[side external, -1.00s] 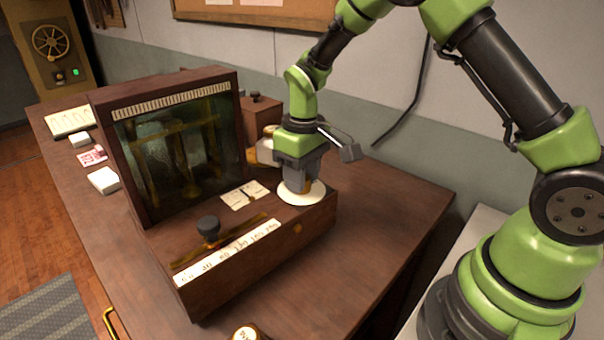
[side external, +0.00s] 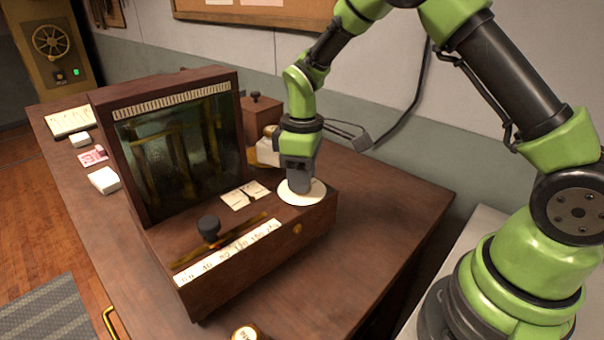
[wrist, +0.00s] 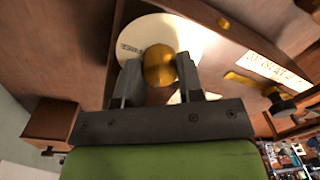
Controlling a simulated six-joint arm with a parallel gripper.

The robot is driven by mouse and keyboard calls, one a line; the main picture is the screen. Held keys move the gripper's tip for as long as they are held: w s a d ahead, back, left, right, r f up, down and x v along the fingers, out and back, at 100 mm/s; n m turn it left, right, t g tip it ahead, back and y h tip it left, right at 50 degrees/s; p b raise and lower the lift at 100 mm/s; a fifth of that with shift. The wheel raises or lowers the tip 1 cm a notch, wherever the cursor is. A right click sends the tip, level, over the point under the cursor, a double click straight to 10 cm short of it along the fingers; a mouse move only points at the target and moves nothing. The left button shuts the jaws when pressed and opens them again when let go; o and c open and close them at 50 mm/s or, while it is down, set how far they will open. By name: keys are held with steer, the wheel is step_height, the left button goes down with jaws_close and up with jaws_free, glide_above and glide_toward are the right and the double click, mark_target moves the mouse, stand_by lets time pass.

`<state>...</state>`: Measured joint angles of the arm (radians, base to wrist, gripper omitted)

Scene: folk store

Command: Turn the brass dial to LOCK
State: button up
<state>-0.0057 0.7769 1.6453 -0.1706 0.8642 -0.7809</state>
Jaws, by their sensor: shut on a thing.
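The brass dial (wrist: 159,66) is a round knob on a white dial plate (side external: 316,192) at the right end of the wooden balance case (side external: 215,280). My gripper (side external: 300,186) points down over the plate and hides the dial in the side view. In the wrist view my gripper (wrist: 159,72) has its fingers on both sides of the dial, shut on it. Dark lettering shows at the left of the plate, too small to read surely. A dark pointer or mark on the dial cannot be made out.
A black slider knob (side external: 209,228) stands on a brass rail with a white number strip (side external: 228,252) in front. The glass window (side external: 180,150) rises behind. A wooden box (side external: 262,115) stands behind my gripper. The table at right is clear.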

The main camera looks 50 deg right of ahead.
steer(key=o, duration=0.9)
step_height(320, 180, up, 9)
steer(key=shift+w+d+r, duration=0.1)
steer(key=shift+w+d, duration=0.05)
steer(key=shift+r, duration=0.4)
steer(key=s+a+r+m+t, duration=0.1)
steer(key=s+r+m+t, duration=0.35)
steer(key=s+r, duration=0.45)
steer(key=s+m+t, duration=0.1)
steer(key=s, duration=0.3)
steer(key=s+m+t+y, duration=0.1)
steer(key=s+m, duration=0.1)
steer(key=s, duration=0.1)
steer(key=s+a+m+t, duration=0.1)
steer(key=s+m, duration=0.1)
steer(key=s, duration=0.2)
steer(key=shift+s+a+r+m, duration=0.1)
steer(key=shift+s+r+m, duration=0.15)
steer(key=shift+s+r, duration=0.05)
